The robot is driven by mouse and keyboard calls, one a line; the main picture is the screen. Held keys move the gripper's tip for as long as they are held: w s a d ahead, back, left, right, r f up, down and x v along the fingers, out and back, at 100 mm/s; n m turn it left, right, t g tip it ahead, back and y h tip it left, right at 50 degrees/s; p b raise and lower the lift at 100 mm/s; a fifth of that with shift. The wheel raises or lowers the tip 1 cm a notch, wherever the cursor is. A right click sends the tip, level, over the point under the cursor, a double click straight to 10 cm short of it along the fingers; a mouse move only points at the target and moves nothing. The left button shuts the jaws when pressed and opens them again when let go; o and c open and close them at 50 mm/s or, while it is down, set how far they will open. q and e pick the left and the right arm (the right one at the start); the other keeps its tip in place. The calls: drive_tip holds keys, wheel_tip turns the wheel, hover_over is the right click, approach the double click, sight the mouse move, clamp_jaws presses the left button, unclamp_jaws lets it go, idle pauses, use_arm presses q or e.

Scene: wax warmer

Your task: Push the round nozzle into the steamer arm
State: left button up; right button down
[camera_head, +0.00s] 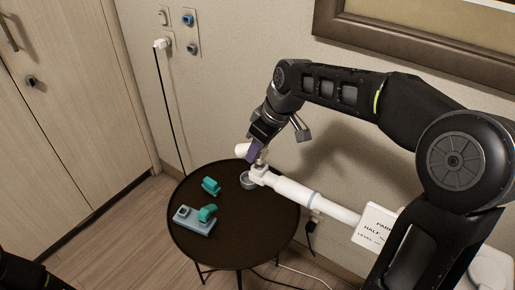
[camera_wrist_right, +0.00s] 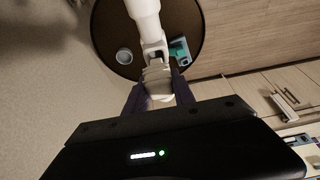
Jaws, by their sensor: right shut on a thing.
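The steamer arm (camera_head: 300,194) is a white tube that slants from the lower right up to an end joint over the round table. My right gripper (camera_head: 254,152) is at that end, with its purple fingers shut on the pale round nozzle (camera_head: 241,150). In the right wrist view the nozzle (camera_wrist_right: 158,86) sits between the fingers, in line with the steamer arm (camera_wrist_right: 145,12) and right at its end. The two look close or touching; I cannot tell whether the nozzle is inside the arm. My left gripper is out of view.
The dark round table (camera_head: 235,245) holds a grey cup (camera_head: 247,182), a teal piece (camera_head: 211,186) and a blue-grey block with a teal part (camera_head: 194,221). A white sign (camera_head: 376,228) stands at the right. The wall is close behind; cords hang nearby.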

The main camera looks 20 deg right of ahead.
drive_tip(key=shift+f+b, duration=1.1)
drive_tip(key=shift+f, duration=0.15)
drive_tip(key=c, duration=1)
unclamp_jaws()
drive_tip(key=shift+o, duration=0.2)
drive_tip(key=shift+r, duration=0.15)
drive_tip(key=v, duration=0.7)
drive_tip(key=shift+s+r+b, duration=0.15)
drive_tip(key=shift+r+b, duration=0.05)
drive_tip(key=shift+b, duration=0.15)
drive_tip(key=shift+d, duration=0.1)
